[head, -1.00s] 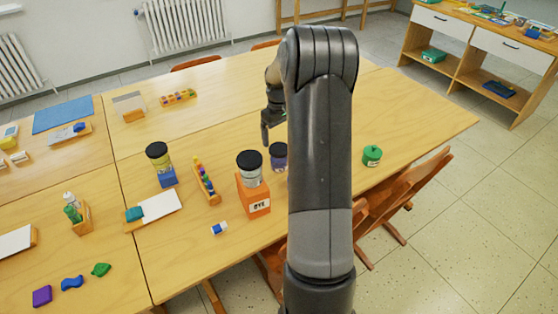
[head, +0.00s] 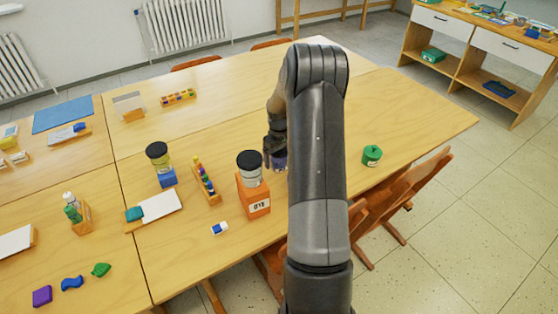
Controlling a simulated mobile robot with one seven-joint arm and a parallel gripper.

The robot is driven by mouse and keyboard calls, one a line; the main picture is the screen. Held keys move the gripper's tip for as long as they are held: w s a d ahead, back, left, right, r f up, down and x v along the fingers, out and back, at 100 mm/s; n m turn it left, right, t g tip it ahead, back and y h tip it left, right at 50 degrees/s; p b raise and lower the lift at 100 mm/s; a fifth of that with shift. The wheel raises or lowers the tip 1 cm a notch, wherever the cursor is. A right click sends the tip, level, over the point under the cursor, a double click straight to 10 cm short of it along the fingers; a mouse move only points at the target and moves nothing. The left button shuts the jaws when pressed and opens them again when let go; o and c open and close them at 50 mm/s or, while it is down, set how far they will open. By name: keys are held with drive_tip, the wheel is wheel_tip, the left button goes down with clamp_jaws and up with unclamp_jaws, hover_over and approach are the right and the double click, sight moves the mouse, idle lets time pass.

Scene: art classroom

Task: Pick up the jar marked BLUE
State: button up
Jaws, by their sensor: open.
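Three dark-lidded jars are on the table. One jar (head: 160,163), yellowish inside, stands on a blue block (head: 168,178). A second jar (head: 251,174), pale inside, stands on an orange box (head: 255,198) with a white label. A third, purple-looking jar (head: 281,160) is mostly hidden by my gripper and arm. I cannot read the word BLUE on any of them. My gripper (head: 275,156) is open, low at the purple jar, right of the orange box; its fingertips are partly hidden, and I cannot tell whether they touch the jar.
A rack of coloured pieces (head: 205,182) stands left of the orange box, with an eraser (head: 219,229) in front. A green pot (head: 372,155) is to the right of my arm. Chairs (head: 400,190) stand along the right edge. The table's far middle is clear.

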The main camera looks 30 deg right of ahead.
drive_tip(key=c, duration=1.2)
drive_tip(key=shift+r, duration=0.15)
wheel_tip(320, 180, up, 4)
drive_tip(key=shift+w, duration=0.1)
drive_tip(key=s+d+r, duration=0.2)
drive_tip(key=s, duration=0.1)
drive_tip(key=s+d+r, duration=0.2)
drive_tip(key=s, duration=0.1)
drive_tip(key=s+d+r, duration=0.2)
drive_tip(key=s, duration=0.1)
drive_tip(key=shift+s+d+r, duration=0.3)
drive_tip(key=shift+s+r, duration=0.05)
drive_tip(key=shift+r, duration=0.05)
